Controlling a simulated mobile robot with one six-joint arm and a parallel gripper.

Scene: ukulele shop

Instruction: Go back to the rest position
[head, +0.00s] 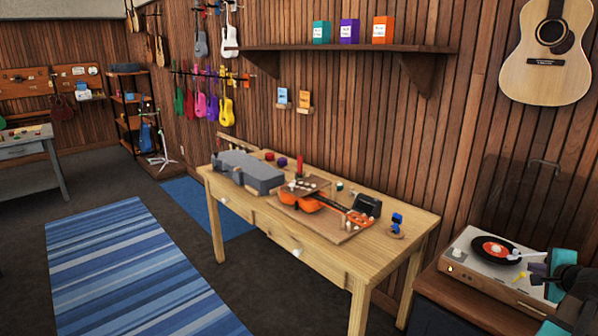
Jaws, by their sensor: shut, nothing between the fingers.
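My arm, black and teal, shows in the lower right corner of the head view, cut off by the frame edge. My gripper (530,275), with small yellow parts at its end, appears in front of the record player and is shut with nothing in it. It is small in the picture, and I cannot tell whether it touches the player.
The record player (467,257) with a black and red disc stands on a dark cabinet. Left of it, a wooden workbench (330,263) carries an orange ukulele (312,201) and a grey case (247,172). The striped rug (130,270) and floor at left are clear.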

